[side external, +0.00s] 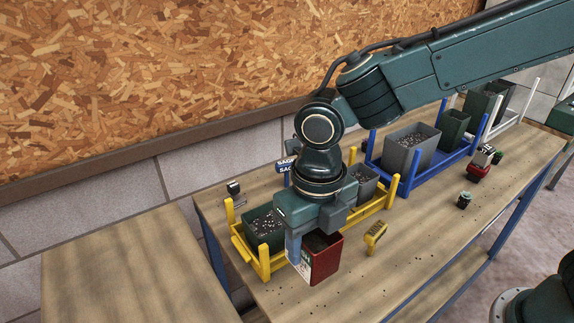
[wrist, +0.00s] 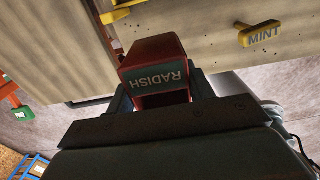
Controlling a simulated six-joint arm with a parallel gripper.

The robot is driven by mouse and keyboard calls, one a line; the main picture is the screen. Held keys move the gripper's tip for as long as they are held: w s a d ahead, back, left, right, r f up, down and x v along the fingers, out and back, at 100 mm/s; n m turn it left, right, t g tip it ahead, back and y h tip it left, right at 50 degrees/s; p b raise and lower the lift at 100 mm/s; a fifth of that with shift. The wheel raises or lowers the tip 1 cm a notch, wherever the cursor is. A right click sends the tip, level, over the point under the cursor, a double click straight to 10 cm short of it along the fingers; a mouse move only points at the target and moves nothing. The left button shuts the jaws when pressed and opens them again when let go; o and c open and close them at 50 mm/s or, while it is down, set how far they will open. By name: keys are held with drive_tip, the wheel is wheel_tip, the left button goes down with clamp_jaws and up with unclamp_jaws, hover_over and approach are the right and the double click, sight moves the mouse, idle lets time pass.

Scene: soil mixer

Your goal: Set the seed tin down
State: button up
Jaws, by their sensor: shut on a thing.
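The seed tin (side external: 326,258) is red, with dark contents at its open top and a pale label on its left face in the side view. In the wrist view the seed tin (wrist: 150,52) carries a label reading RADISH, upside down in the picture. My gripper (side external: 306,240) points down and is shut on the tin, in front of the yellow rack. In the wrist view my gripper (wrist: 160,92) has a dark finger on each side of the tin. I cannot tell whether the tin's base touches the bench.
The yellow rack (side external: 264,262) holds a green bin (side external: 266,228) and a grey bin (side external: 366,188). A yellow MINT marker (side external: 375,236) stands close right of the tin. A blue rack (side external: 408,186) stands farther right, with small plants near it. The bench front (side external: 395,275) is mostly clear.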

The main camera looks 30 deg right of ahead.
drive_tip(key=shift+f, duration=4.7)
drive_tip(key=shift+f, duration=0.15)
drive_tip(key=o, duration=1)
wheel_tip(320, 180, up, 12)
drive_tip(key=shift+r, duration=0.1)
drive_tip(key=shift+d+r, duration=0.1)
